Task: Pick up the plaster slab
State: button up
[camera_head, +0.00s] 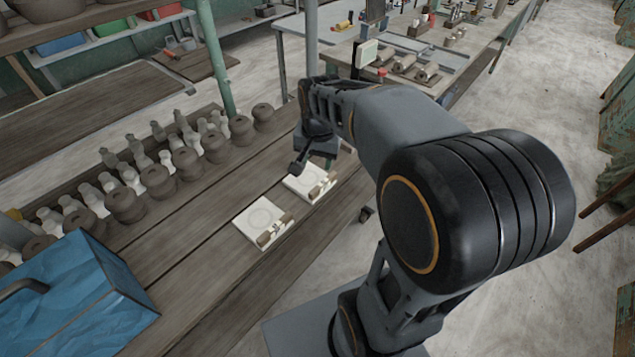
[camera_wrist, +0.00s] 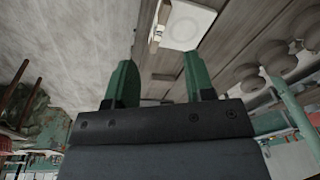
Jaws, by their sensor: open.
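Two white square slabs lie flat on the wooden bench, a nearer one (camera_head: 258,219) and a farther one (camera_head: 303,184). Each has a faint round mark on top and small brown and white pieces along its right edge; I cannot tell which is the plaster slab. My gripper (camera_head: 299,167) hangs by the farther slab, partly hiding its far side. In the wrist view, the green fingers of my gripper (camera_wrist: 158,63) are apart with nothing between them. One white slab (camera_wrist: 188,24) shows beyond them at the top, clear of the fingers.
Rows of brown and pale pots (camera_head: 157,180) stand left of the slabs. A blue box (camera_head: 75,300) sits at the near left. A green post (camera_head: 215,60) rises behind the pots. Bare bench planks lie between the pots and slabs; open floor is to the right.

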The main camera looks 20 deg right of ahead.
jog(key=w+d+f+m+g, duration=0.1)
jog(key=w+d+f+m, duration=0.3)
jog(key=w+d+m, duration=0.15)
send_over(324, 181)
jog(key=shift+g, duration=0.3)
notch_tip(324, 181, down, 8)
jog(key=shift+s+r, duration=0.1)
jog(key=shift+f, duration=3.05)
grip_shut()
